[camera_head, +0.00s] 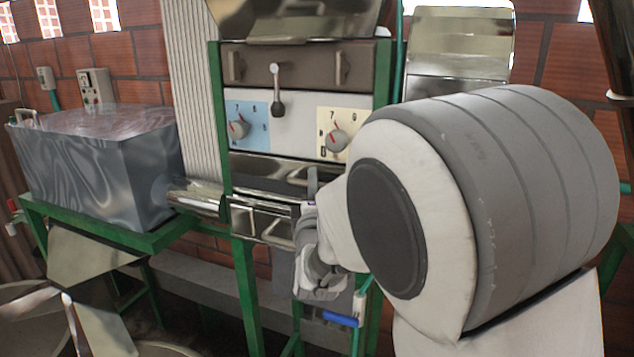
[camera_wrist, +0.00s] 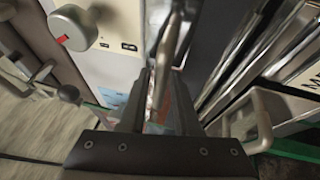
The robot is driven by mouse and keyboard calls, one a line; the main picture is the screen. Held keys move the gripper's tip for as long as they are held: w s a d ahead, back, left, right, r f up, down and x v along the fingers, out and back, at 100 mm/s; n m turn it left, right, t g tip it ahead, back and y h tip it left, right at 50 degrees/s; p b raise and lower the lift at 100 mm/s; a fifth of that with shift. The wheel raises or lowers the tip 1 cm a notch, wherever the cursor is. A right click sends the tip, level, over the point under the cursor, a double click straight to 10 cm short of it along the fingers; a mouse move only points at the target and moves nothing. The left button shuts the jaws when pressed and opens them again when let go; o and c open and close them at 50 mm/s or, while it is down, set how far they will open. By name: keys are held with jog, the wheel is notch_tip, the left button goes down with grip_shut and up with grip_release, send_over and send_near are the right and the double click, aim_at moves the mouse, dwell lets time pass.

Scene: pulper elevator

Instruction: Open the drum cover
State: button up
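No part is labelled as the drum cover, so I cannot tell for certain which it is. A shiny metal box-shaped housing (camera_head: 95,165) with a small handle (camera_head: 27,117) on its top far-left edge sits on the green frame at left. In the wrist view, a metal loop handle (camera_wrist: 262,122) stands on a shiny plate to the right of my gripper, apart from it. My gripper (camera_wrist: 160,85) seems open, with a gap between its dark fingers and nothing clearly held. In the head view my own arm largely hides it, low in front of the machine's centre.
The central panel has a dial on blue (camera_head: 238,129), a dial on cream (camera_head: 336,140) and a lever (camera_head: 277,92). Metal chutes (camera_head: 262,218) and green posts (camera_head: 248,295) stand close by my gripper. A round-edged container (camera_head: 25,325) is at lower left.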

jog(key=shift+w, duration=0.1)
grip_shut()
dwell(1.4)
